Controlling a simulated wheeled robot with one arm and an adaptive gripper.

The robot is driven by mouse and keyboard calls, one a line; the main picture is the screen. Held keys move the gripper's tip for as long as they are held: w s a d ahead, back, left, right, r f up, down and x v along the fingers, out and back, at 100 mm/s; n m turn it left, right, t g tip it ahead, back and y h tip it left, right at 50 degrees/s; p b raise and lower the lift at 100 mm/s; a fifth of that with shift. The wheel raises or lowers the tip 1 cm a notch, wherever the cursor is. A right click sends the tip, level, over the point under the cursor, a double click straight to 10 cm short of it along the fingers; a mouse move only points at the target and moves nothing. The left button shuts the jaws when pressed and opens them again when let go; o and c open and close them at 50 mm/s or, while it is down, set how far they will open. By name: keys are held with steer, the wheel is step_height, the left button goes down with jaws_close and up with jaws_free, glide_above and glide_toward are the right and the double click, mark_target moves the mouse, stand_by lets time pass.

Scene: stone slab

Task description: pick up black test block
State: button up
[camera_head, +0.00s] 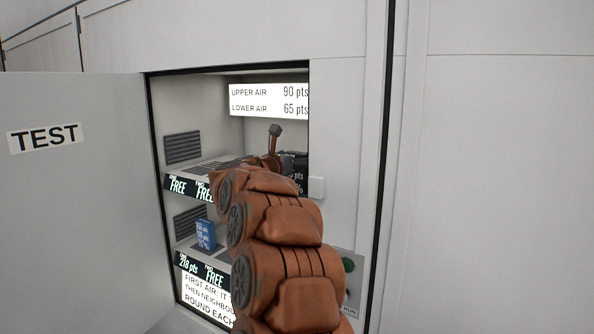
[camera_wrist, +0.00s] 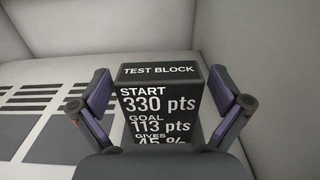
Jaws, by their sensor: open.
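The black test block (camera_wrist: 160,100) stands upright in the wrist view, labelled "TEST BLOCK", "START 330 pts", "GOAL 113 pts". Its lowest part is hidden by my gripper's body. My gripper (camera_wrist: 167,110) is open, with one finger on each side of the block; a gap shows on the left, and the right finger is close to it. In the head view my arm reaches into the upper compartment of the cabinet. A dark piece of the block (camera_head: 298,160) shows beside the arm there; most of it and my gripper are hidden.
The upper shelf's front edge (camera_head: 180,185) reads "FREE" on the left. A blue block (camera_head: 205,235) stands on the lower shelf. The open door (camera_head: 70,200) marked "TEST" is at left. Compartment walls enclose the gripper.

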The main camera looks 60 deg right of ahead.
steer(key=c, duration=1.5)
